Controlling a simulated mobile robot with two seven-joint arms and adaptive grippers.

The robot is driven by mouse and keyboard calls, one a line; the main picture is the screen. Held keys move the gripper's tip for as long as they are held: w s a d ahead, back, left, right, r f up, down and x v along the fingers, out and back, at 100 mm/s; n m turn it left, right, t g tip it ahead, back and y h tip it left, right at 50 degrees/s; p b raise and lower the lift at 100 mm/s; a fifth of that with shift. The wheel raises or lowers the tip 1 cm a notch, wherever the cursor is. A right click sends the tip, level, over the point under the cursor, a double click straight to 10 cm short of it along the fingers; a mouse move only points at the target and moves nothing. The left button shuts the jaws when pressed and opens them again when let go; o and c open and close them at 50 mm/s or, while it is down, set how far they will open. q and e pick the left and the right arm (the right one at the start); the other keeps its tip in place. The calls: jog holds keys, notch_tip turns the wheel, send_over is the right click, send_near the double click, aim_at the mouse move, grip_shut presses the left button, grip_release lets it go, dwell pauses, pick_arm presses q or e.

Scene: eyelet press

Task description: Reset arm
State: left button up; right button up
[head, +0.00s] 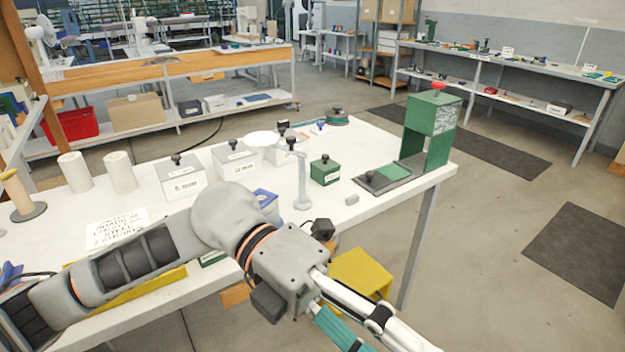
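My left arm (150,258) reaches in from the lower left, above the front edge of the white workbench (60,232). My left gripper (358,322) hangs out past that edge, pointing to the lower right. Its fingertips run to the bottom of the picture, so its opening is unclear. Nothing held by it shows. My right gripper is out of view. The green eyelet press (433,118), with a red knob (438,86) on top, stands at the bench's right end, apart from my gripper.
Lidded boxes (180,182), a green box (325,172), a lamp (303,185) and a small grey block (352,199) stand on the bench. White rolls (121,171) are at left.

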pick_arm(q)
jog(key=w+d+r+n+h, duration=0.2)
jog(key=w+r+n+h, duration=0.25)
jog(key=r+h, duration=0.2)
jog(key=w+a+f+n+t+h+p, duration=0.1)
jog(key=w+a+n+t+h, duration=0.4)
jog(key=w+n+t, duration=0.55)
jog(key=w+a+f+n+t+y+p, duration=0.1)
jog(key=w+a+f+n+t+y, duration=0.35)
jog(key=f+n+t, duration=0.3)
jog(key=w+a+f+n+t+y, duration=0.3)
jog(key=a+f+n+t+y, duration=0.15)
jog(key=f+n+t, duration=0.35)
jog(key=s+a+f+n+g+y, duration=0.15)
jog(key=a+f+n+y, duration=0.3)
jog(key=f, duration=0.55)
jog(key=s+a+f+n+y, duration=0.3)
jog(key=a+f+n+y, duration=0.15)
jog(key=f, duration=0.45)
jog(key=s+a+f+g+y, duration=0.1)
jog(key=s+a+f+g, duration=0.1)
jog(key=s+f, duration=0.4)
jog(key=s+a+f+n+g+y+p, duration=0.1)
jog(key=s+a+f+g+y, duration=0.1)
jog(key=s+a+f, duration=0.3)
notch_tip(320, 180, down, 4)
jog(key=shift+s+r+g, duration=0.1)
jog(key=shift+s+g, duration=0.25)
jog(key=shift+s, duration=0.3)
